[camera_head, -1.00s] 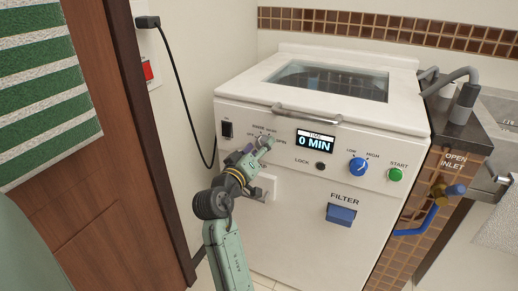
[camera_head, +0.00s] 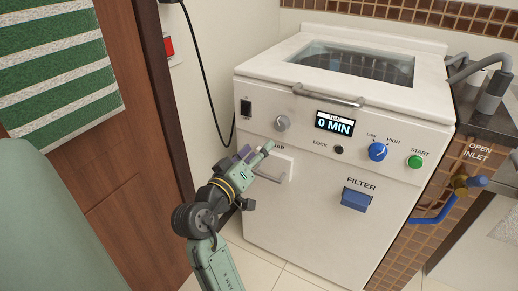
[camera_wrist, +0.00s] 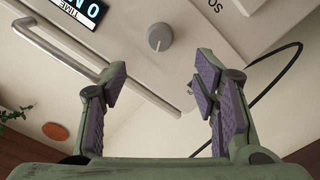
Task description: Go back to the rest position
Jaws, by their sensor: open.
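My gripper (camera_head: 258,153) is open and empty in front of the lower left of the white machine (camera_head: 320,205). It is below the grey knob (camera_head: 282,123) and apart from it. In the wrist view my gripper (camera_wrist: 160,85) has its purple-padded fingers spread wide, with nothing between them. The grey knob (camera_wrist: 160,37) shows beyond the fingertips there. My forearm reaches up from the bottom of the head view.
The machine has a lid handle (camera_head: 328,95), a display reading 0 MIN (camera_head: 335,122), a blue dial (camera_head: 377,152), a green start button (camera_head: 414,162) and a blue filter handle (camera_head: 355,199). A wooden door (camera_head: 130,180) stands left. A black cable hangs beside the machine.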

